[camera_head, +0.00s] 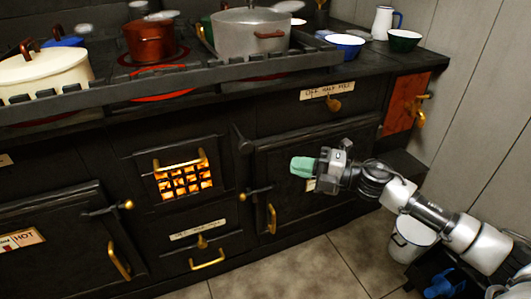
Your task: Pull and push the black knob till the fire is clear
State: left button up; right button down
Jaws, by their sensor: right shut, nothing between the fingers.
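The black stove front (290,125) has a fire grate (184,181) that glows orange behind dark bars, with a brass handle across its top. A black knob (244,146) sticks out from the front, to the upper right of the grate. My right gripper (302,167), with pale green fingers, is shut and empty. It is in front of the door right of the knob, apart from the knob in the picture. My left gripper is not in view.
Pots (250,32) stand on the stove top behind a raised rail (180,80). Brass door handles (271,218) and a latch (128,204) stick out from the front. A white bucket (410,240) stands on the tiled floor behind my right arm. Floor at the lower middle is clear.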

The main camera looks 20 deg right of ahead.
aim_at(249, 149)
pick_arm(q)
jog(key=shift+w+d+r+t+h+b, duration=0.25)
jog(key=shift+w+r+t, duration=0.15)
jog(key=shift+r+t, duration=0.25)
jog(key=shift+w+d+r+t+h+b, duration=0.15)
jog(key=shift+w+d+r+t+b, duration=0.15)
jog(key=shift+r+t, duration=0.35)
pick_arm(e)
jog(key=shift+w+a+r, duration=0.1)
jog(key=shift+w+a, duration=0.9)
jog(key=shift+w, duration=0.35)
jog(key=shift+w+a+f, duration=0.1)
jog(key=shift+w+a, duration=0.9)
jog(key=shift+w, duration=0.35)
jog(key=shift+w+a+r, duration=0.1)
jog(key=shift+w+a, duration=0.9)
jog(key=shift+w, duration=0.35)
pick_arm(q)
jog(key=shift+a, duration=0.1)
